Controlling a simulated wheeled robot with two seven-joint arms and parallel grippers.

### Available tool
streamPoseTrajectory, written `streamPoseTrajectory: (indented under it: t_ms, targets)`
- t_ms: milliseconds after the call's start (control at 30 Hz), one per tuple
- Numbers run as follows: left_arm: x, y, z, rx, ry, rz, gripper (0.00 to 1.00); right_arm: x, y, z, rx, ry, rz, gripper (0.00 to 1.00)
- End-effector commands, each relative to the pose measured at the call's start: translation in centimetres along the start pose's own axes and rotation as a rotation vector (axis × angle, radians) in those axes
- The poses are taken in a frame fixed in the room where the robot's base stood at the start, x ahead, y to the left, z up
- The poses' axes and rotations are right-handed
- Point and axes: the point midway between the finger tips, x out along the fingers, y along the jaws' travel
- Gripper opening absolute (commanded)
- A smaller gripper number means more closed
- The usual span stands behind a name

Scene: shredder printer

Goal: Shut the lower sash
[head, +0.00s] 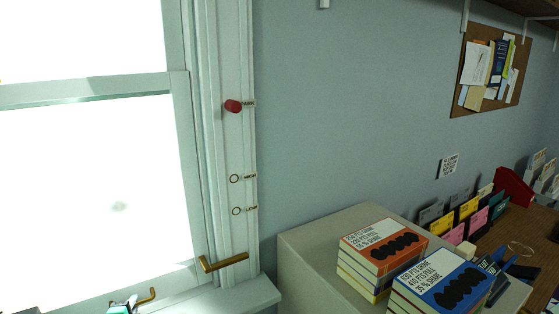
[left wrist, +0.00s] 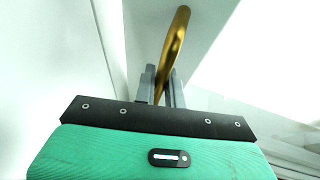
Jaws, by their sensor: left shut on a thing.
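The lower sash (head: 184,150) fills the left of the head view, with bright glass in a pale frame. A brass handle (head: 147,297) sits low on it. My left gripper (head: 132,301), green-bodied, is at that handle, at the bottom edge of the head view. In the left wrist view its two grey fingers (left wrist: 161,88) are shut on the brass handle (left wrist: 178,40), which rises between them. The sash's bottom edge is mostly out of view, so I cannot tell whether a gap is left below it. My right gripper is not in view.
A second brass handle (head: 223,262) juts out by the jamb. A red peg (head: 233,106) is in the jamb above two labelled holes (head: 235,178). A beige cabinet (head: 310,245) right of the window bears stacked books (head: 384,246).

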Motion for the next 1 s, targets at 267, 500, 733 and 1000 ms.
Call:
streamPoseTrajectory:
  t_ms: [267,500,733,1000]
  targets:
    - [0.1,0.7,0.0,0.0,0.0,0.002,0.0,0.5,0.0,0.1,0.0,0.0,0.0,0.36]
    - [0.3,1.9,0.1,-0.001,0.0,0.003,0.0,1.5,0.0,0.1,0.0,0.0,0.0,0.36]
    - [0.3,2.3,0.2,-0.001,-0.001,0.007,0.0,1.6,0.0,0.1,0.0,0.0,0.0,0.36]
    - [0.3,2.3,0.2,0.0,-0.001,0.007,0.48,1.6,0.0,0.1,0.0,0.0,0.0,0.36]
